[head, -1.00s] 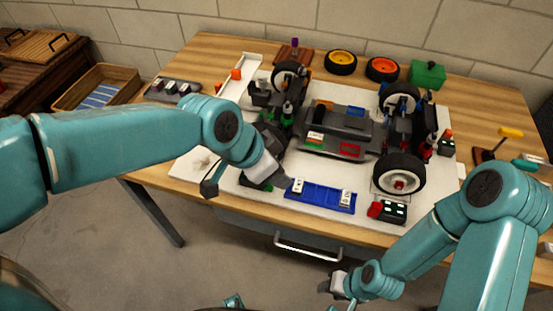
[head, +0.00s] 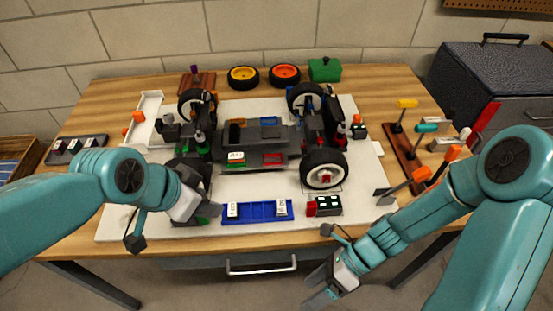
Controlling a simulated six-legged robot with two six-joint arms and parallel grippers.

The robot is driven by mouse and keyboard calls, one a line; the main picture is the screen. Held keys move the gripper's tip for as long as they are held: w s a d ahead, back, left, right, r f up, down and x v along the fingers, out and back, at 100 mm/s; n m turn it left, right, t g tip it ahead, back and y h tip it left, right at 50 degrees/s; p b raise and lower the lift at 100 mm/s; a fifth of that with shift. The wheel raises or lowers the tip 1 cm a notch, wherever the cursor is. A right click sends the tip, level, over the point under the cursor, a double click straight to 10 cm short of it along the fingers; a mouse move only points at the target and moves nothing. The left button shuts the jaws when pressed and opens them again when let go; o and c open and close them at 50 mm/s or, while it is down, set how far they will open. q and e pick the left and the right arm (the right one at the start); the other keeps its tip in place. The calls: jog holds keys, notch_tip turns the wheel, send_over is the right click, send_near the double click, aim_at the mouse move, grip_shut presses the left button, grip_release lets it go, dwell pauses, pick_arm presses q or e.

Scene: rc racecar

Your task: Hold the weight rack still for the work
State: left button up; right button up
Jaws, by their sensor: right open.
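The weight rack is the blue tray (head: 257,211) near the front edge of the white board, with one white block (head: 233,210) at its left end and another (head: 281,208) at its right end. My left gripper (head: 211,213) is at the rack's left end, its dark fingers pointing at it. I cannot tell whether it touches the rack or whether its jaws are open. My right gripper (head: 318,288) is open and empty, in front of the table's front edge and apart from the rack.
The RC car chassis (head: 257,146) with wheels stands behind the rack. A small dark box with a red end (head: 324,206) is right of the rack. A tool holder (head: 400,150) with several tools stands at the right. Yellow (head: 243,77) and orange (head: 285,75) wheels lie at the back.

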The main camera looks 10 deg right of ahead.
notch_tip(320, 180, up, 5)
jog(key=w+m+t+y, duration=0.2)
jog(key=w+m, duration=0.1)
jog(key=m, duration=0.1)
notch_tip(320, 180, up, 20)
jog(key=r+n+h, duration=0.1)
jog(key=n+h, duration=0.9)
jog(key=h, duration=0.2)
send_over(277, 206)
notch_tip(277, 206, down, 16)
jog(key=shift+f, duration=0.2)
jog(key=shift+c, duration=0.3)
